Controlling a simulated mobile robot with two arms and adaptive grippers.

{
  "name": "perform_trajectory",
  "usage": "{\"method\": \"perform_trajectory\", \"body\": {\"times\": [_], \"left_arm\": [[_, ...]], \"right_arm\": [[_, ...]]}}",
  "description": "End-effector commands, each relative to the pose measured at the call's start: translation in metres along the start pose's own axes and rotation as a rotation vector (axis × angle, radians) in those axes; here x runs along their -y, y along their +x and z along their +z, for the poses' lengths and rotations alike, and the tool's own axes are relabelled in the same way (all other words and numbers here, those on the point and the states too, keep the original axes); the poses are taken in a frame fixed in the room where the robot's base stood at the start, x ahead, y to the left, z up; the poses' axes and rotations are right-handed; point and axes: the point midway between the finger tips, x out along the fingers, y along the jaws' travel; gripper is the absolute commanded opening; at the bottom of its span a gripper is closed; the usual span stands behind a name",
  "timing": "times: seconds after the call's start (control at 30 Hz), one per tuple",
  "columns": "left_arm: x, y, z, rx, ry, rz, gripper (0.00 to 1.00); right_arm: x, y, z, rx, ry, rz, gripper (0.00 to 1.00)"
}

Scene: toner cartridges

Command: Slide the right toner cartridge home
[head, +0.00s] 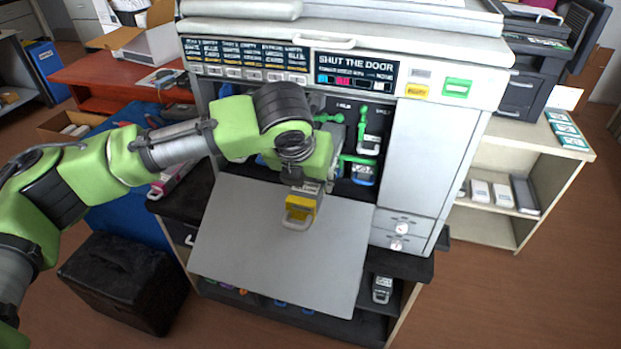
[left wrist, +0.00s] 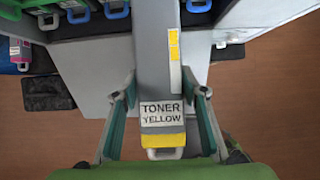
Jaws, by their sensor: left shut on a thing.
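The yellow toner cartridge (left wrist: 162,112), grey with a yellow end band and a pale handle loop, lies lengthwise between the fingers of my left gripper (left wrist: 160,88). Its label reads TONER YELLOW. In the head view its yellow end (head: 300,207) shows above the lowered door (head: 280,250), just in front of the printer's open bay. My left gripper (head: 305,180) is shut on it. Its far end points toward the bay; how deep it reaches is hidden. A blue-ended cartridge (head: 363,173) sits in the bay to the right, below a green latch (head: 369,130). My right gripper is not in view.
The printer's white right panel (head: 425,155) borders the bay. A magenta cartridge (head: 178,176) lies on the dark surface left of the printer. A black box (head: 125,280) stands on the floor at left. A shelf (head: 520,165) stands at right.

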Motion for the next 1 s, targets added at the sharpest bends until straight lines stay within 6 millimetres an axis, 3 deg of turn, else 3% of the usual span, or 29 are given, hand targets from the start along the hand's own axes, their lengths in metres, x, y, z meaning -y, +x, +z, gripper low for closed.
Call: {"method": "perform_trajectory", "body": {"times": [0.27,1.0], "left_arm": [[0.0,-0.001,0.002,0.003,0.0,-0.001,0.0],[0.001,0.014,0.03,0.003,0.0,-0.002,0.0]], "right_arm": [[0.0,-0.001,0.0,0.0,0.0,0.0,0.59],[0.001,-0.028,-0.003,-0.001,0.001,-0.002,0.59]]}}
